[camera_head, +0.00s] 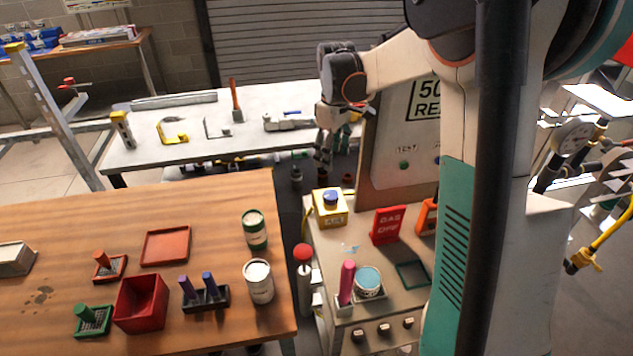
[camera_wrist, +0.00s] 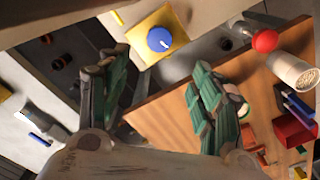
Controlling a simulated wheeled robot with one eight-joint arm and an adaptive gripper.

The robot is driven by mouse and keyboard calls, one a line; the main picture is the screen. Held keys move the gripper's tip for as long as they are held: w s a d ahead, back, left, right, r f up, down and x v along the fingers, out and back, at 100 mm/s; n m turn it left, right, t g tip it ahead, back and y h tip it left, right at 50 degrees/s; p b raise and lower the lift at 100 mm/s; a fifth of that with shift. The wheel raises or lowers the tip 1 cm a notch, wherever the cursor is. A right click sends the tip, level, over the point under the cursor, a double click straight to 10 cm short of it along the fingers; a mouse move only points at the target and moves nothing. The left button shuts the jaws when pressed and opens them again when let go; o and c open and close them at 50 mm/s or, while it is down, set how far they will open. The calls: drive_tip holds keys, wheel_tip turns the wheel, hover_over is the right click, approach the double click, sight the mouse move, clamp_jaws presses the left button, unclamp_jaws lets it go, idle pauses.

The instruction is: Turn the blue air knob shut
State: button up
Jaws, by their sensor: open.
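The blue air knob (camera_head: 331,196) sits on top of a yellow box labelled AIR (camera_head: 331,214), at the back left corner of the grey cabinet top. In the wrist view the knob (camera_wrist: 160,39) shows a small white mark and lies on the yellow face (camera_wrist: 152,52), beyond and between the fingertips. My gripper (camera_head: 323,152) hangs above and behind the yellow box in the head view, apart from it. In the wrist view its two green-padded fingers (camera_wrist: 160,75) are spread wide with nothing between them.
A red-topped post (camera_head: 303,255) stands at the cabinet's left edge. A red GAS OFF sign (camera_head: 388,225), a pink-handled tool (camera_head: 346,283) and a blue-topped can (camera_head: 367,282) stand on the cabinet. A wooden table (camera_head: 210,200) lies left, with cans and a red box (camera_head: 141,303).

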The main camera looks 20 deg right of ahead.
sight(331, 194)
wheel_tip(331, 194, down, 14)
drive_tip(key=b, duration=0.4)
drive_tip(key=shift+w+f, duration=0.1)
drive_tip(key=shift+w, duration=0.05)
drive_tip(key=c, duration=1.1)
